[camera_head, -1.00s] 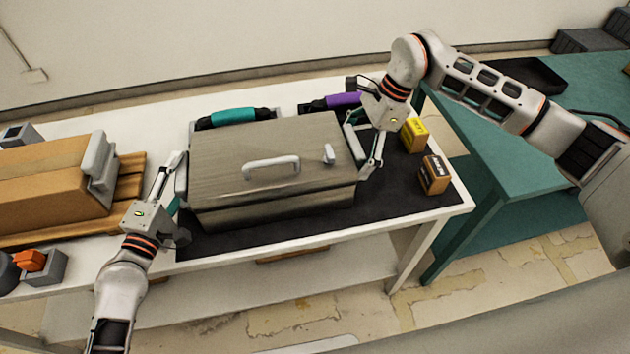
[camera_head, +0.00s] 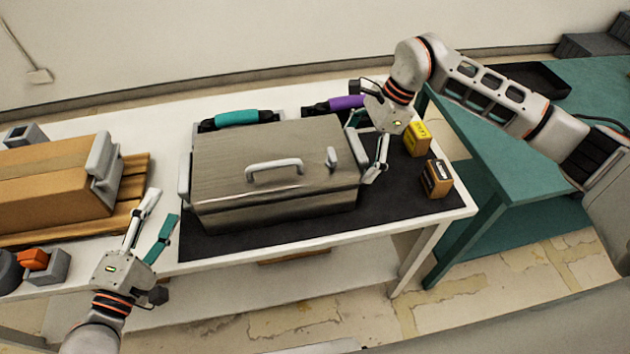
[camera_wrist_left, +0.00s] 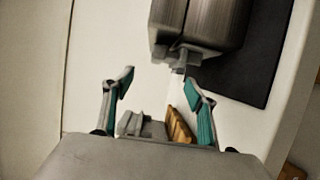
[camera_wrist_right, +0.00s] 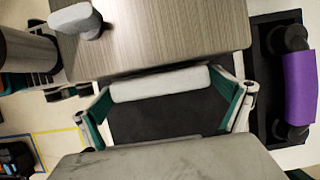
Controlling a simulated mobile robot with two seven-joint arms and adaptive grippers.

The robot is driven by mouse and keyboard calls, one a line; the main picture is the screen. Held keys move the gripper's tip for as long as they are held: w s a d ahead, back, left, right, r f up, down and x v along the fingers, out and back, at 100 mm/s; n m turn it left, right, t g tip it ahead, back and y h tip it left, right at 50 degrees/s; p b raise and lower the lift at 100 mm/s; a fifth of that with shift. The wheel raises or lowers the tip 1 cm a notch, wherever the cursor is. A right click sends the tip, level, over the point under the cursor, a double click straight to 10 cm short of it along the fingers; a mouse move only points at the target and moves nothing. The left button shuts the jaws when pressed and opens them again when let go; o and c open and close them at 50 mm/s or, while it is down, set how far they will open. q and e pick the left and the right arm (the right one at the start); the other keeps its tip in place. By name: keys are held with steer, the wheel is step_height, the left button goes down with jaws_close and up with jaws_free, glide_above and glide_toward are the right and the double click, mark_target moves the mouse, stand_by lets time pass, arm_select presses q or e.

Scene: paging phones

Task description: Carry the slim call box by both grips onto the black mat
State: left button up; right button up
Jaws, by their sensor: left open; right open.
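The slim call box (camera_head: 275,165) is a brushed-metal case with a pale top handle (camera_head: 274,166). It sits flat on the black mat (camera_head: 405,196), near the mat's left side. Its left grip (camera_head: 184,176) shows in the head view and ahead of the fingers in the left wrist view (camera_wrist_left: 186,58). My left gripper (camera_head: 160,206) is open and empty, apart from the box at its front left. My right gripper (camera_head: 366,150) is open at the box's right end. In the right wrist view the pale right grip (camera_wrist_right: 160,84) lies at the open fingertips; contact is unclear.
A brown box (camera_head: 50,185) with a grey grip stands on wooden slats at left. A teal handle (camera_head: 236,118) and a purple handle (camera_head: 334,104) lie behind. A yellow box (camera_head: 417,139) and a brown box (camera_head: 437,178) stand on the mat's right. A green table (camera_head: 500,180) adjoins.

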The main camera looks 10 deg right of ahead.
steer(key=shift+d+r, duration=0.1)
steer(key=shift+r, duration=0.1)
arm_select(q)
steer(key=shift+s+a, duration=0.2)
steer(key=shift+s, duration=0.45)
arm_select(e)
steer(key=v, duration=1.1)
steer(key=shift+r, duration=0.25)
steer(key=shift+d, duration=0.15)
